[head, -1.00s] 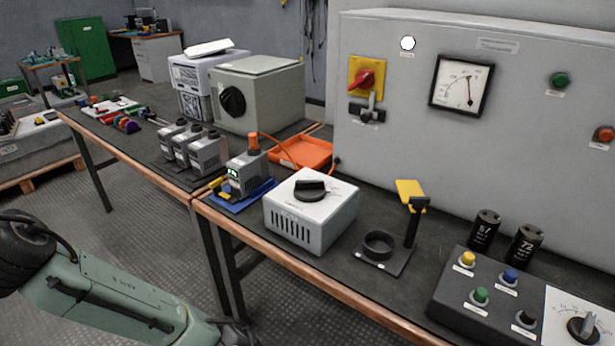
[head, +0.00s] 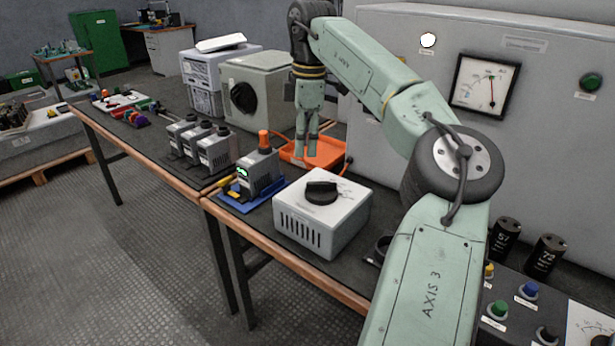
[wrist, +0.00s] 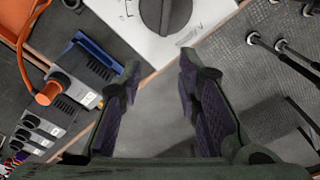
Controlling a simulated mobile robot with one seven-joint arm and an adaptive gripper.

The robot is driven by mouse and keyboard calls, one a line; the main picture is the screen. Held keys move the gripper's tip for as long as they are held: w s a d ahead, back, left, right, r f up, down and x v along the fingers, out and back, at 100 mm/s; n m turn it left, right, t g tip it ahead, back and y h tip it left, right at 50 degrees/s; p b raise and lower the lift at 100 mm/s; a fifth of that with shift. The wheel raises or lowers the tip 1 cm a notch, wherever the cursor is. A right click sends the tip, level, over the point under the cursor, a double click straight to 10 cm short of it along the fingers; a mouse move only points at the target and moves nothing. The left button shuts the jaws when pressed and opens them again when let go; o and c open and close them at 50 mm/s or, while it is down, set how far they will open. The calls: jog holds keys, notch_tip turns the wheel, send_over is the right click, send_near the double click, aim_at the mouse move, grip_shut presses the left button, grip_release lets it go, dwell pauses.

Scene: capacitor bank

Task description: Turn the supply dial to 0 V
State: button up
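A white-topped grey box (head: 335,222) with a black knob (head: 322,192) stands near the table edge. In the wrist view the knob (wrist: 165,12) shows at the top, ahead of the fingers. A white scale plate (head: 585,318) with a black dial (head: 602,341) is cut off at the lower right. Its labels are too small to read, so I cannot tell which is the supply dial. The needle meter (head: 485,85) points near upright.
Black cylinders (head: 547,257) and a button box (head: 515,310) lie right. My arm hides the middle right of the table.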

aim_at(319, 182)
jog(key=shift+m+h, duration=0.4)
jog(key=shift+m, duration=0.2)
jog(key=d+f, duration=0.1)
jog(key=f, duration=0.2)
jog(key=d+f, duration=0.1)
jog(key=f, duration=0.2)
jog(key=d+f+p, duration=0.1)
jog(key=f, duration=0.3)
jog(key=shift+d, duration=0.2)
jog(key=shift+c, duration=0.5)
grip_shut()
